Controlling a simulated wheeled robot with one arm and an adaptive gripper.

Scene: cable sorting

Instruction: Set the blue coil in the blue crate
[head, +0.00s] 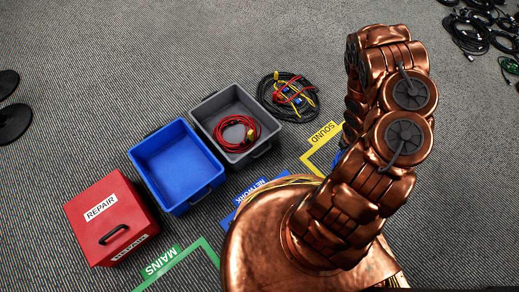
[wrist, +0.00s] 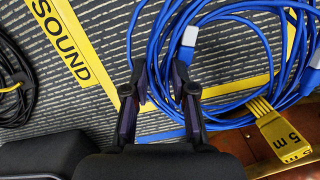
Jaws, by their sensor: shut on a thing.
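The blue coil (wrist: 235,60) fills the upper right of the wrist view, with pale plugs and a yellow "5 m" tag (wrist: 285,137). My gripper (wrist: 162,85) is shut on a blue strand at the coil's left side. The coil shows over the yellow SOUND marking; I cannot tell whether it touches the floor. In the head view only a sliver of the coil (head: 338,157) shows beside my arm, which hides my gripper. The blue crate (head: 175,168) stands left of centre, open and empty.
A grey crate (head: 215,103) holding a red coil (head: 236,133) adjoins the blue crate. A red REPAIR box (head: 110,218) stands lower left. A black cable coil with red and yellow (head: 289,96) lies behind the grey crate. More cables (head: 470,35) lie at the top right.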

